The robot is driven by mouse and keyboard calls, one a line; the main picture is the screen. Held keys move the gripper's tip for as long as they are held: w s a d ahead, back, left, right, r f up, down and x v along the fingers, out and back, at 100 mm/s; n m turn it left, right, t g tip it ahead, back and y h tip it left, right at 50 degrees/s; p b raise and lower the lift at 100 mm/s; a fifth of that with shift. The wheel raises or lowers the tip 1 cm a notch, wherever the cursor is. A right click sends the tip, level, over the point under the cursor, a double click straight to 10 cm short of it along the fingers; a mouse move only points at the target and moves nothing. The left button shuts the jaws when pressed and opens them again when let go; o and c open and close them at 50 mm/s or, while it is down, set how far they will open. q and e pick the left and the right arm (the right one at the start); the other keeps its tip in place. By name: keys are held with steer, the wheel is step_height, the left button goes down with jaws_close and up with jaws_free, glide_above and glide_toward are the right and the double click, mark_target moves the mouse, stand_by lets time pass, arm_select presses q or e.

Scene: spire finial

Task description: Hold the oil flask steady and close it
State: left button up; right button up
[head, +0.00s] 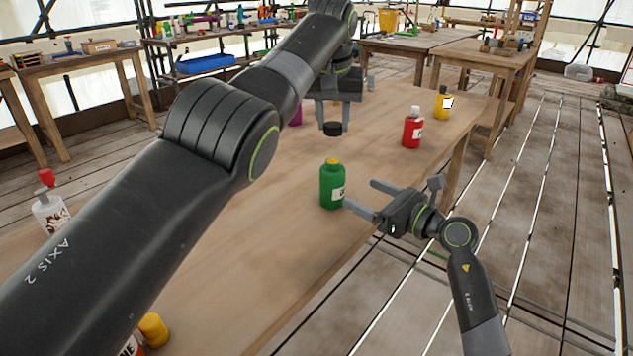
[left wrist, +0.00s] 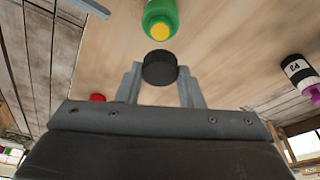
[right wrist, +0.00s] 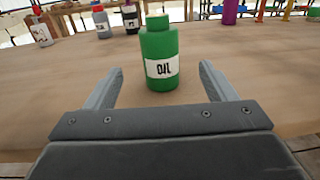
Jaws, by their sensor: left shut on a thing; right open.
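The green oil flask (head: 332,188) stands upright on the wooden table, its top showing yellow in the head view. Its OIL label faces the right wrist view (right wrist: 159,68). My left gripper (head: 332,112) is shut on a black cap (head: 332,129), held above the flask and apart from it. The cap also shows between the fingertips in the left wrist view (left wrist: 160,68). My right gripper (head: 361,194) is open and low beside the flask, with the flask around the gap at its fingertips; no grip shows.
A red bottle (head: 412,132) and a yellow bottle (head: 442,104) stand farther along the table. A white bottle with a red cap (head: 50,214) stands at the left, and a yellow-capped bottle (head: 153,330) is at the near left. The table around the flask is clear.

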arm_select(q)
steer(key=shift+s+d, duration=0.1)
steer(key=shift+d, duration=0.05)
arm_select(e)
steer(key=shift+s+d, duration=0.1)
steer(key=shift+d, duration=0.05)
steer(key=x, duration=1.2)
steer(key=shift+c, duration=0.3)
steer(key=c, duration=1.4)
arm_select(q)
glide_above(334, 160)
steer(key=shift+s+f, duration=0.25)
steer(key=shift+f, duration=0.95)
steer(key=shift+s+f, duration=0.2)
steer(key=shift+f, duration=1)
steer(key=shift+f, duration=0.9)
